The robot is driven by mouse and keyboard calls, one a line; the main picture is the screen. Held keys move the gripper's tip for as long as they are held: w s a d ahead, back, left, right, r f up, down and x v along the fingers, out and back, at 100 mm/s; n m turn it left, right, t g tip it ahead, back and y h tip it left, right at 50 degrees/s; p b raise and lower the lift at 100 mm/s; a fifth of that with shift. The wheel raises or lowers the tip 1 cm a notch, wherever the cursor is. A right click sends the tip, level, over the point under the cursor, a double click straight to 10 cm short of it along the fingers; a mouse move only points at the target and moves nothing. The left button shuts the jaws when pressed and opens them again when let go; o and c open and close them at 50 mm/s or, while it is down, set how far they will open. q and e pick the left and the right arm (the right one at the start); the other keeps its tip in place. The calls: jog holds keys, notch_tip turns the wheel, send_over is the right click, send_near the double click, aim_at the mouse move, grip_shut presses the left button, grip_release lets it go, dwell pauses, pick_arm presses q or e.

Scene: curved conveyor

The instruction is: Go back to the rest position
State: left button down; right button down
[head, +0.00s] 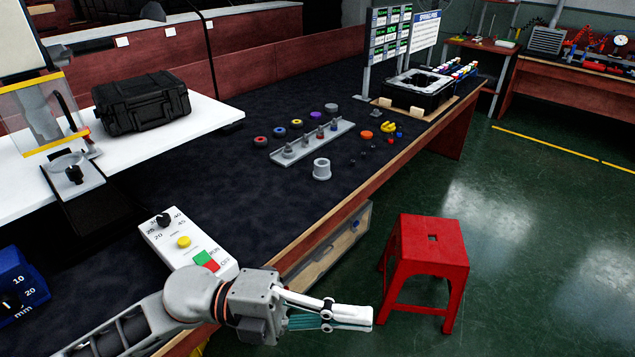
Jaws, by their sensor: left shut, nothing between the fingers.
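My left gripper (352,317) shows at the bottom centre of the head view. Its arm comes in from the lower left, over the front edge of the dark workbench (230,190). The gripper points to the right, past the bench edge and over the floor, just left of the red stool in the picture. Its fingers are together with nothing between them. My right gripper is not in view.
A white control box (186,243) with buttons stands beside my left arm. A red stool (432,250) stands on the green floor. A grey peg rack (312,142) with small parts around it and a black case (141,101) lie farther back. Floor at right is clear.

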pick_arm(q)
jog(key=w+a+n+t+h, duration=0.1)
jog(key=w+a+n+t, duration=0.3)
jog(key=w+n+t, duration=0.65)
jog(key=w+a+f+n+t+y, duration=0.4)
jog(key=a+f+n+t+y, duration=0.5)
jog(key=f+n, duration=0.4)
jog(key=s+a+f+n+g+y, duration=0.2)
jog(key=s+a+f, duration=0.2)
jog(key=f, duration=0.3)
jog(key=s+a+f+n+g+y, duration=0.1)
jog(key=s+a+f+n+y, duration=0.2)
jog(key=f, duration=0.5)
jog(key=s+a+f+n+g+y, duration=0.2)
jog(key=s+a+f+n+y, duration=0.1)
jog(key=s+a+f, duration=0.2)
notch_tip(320, 180, down, 3)
jog(key=shift+s+r+g, duration=0.1)
jog(key=shift+s+g, duration=0.25)
jog(key=shift+s, duration=0.2)
